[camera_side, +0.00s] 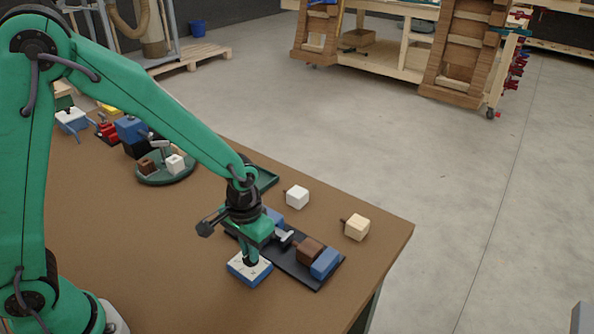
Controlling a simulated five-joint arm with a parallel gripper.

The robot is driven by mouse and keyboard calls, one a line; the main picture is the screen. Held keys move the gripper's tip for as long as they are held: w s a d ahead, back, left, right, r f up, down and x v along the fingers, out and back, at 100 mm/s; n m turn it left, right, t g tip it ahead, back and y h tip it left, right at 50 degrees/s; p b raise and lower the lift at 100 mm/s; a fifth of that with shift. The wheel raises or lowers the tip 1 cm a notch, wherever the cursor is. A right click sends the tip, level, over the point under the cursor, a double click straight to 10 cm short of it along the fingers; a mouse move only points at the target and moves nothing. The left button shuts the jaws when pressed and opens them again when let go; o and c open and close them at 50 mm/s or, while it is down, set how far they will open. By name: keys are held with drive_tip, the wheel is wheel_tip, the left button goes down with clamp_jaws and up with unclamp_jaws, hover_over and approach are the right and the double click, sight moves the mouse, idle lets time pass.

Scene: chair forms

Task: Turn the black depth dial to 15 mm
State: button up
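A small blue box with a white marked top face (236,265) sits on the brown table, below my gripper (250,261). My gripper points straight down, and its tips reach the middle of the white face. The black depth dial cannot be made out; the gripper covers the middle of the face where something dark shows. The marks on the face are too small to read, so the setting cannot be told. Whether the fingers are open or shut on something is not clear.
Beside the box, a black tray (302,280) carries a brown block (310,250) and a blue block (325,264). A white cube (297,197) and a beige cube (356,227) stand near the table's right edge. A round green tray (150,178) with blocks lies farther back. The front table is bare.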

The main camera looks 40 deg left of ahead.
drive_tip(key=o, duration=0.4)
drive_tip(key=shift+o, duration=0.2)
drive_tip(key=shift+r, duration=0.1)
drive_tip(key=shift+r, duration=3.85)
